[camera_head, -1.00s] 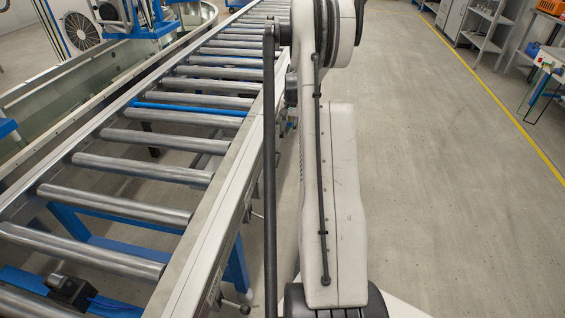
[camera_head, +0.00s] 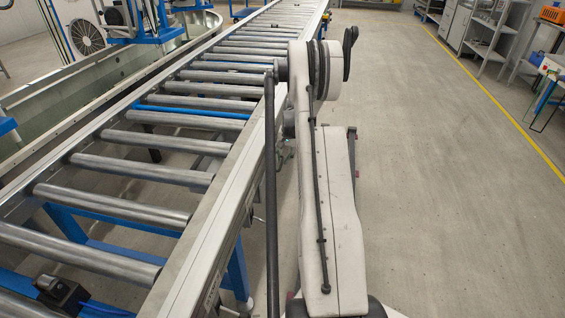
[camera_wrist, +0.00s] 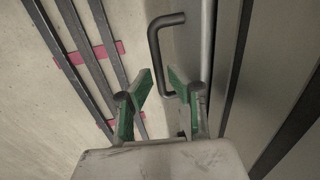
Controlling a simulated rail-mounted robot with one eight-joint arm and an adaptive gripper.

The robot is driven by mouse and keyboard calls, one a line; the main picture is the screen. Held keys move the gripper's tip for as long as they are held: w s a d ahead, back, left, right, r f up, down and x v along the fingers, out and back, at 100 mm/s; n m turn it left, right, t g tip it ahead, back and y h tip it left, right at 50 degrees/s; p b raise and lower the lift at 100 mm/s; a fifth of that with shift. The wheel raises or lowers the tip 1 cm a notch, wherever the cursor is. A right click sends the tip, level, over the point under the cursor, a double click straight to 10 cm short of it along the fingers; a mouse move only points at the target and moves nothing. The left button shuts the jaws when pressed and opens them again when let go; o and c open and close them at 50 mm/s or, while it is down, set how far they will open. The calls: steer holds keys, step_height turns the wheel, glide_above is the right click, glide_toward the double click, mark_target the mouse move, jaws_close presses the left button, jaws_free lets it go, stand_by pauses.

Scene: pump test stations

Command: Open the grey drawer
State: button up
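A dark bent bar handle (camera_wrist: 154,42) stands just beyond the fingertips, on a grey upright front (camera_wrist: 183,40). The lower end of the handle is close to the right fingertip; I cannot tell whether they touch. Which drawer the handle belongs to is not clear from this close view. In the head view my arm hides my gripper, and a grey cabinet (camera_head: 454,22) stands at the far right.
In the wrist view, dark rails with pink strips (camera_wrist: 92,52) run along the left, and a dark edge (camera_wrist: 238,60) lies on the right. In the head view a roller conveyor (camera_head: 190,140) runs along the left. The floor (camera_head: 430,180) to the right is clear up to the shelves (camera_head: 492,42).

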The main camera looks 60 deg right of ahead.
steer(key=shift+f, duration=0.25)
jaws_close()
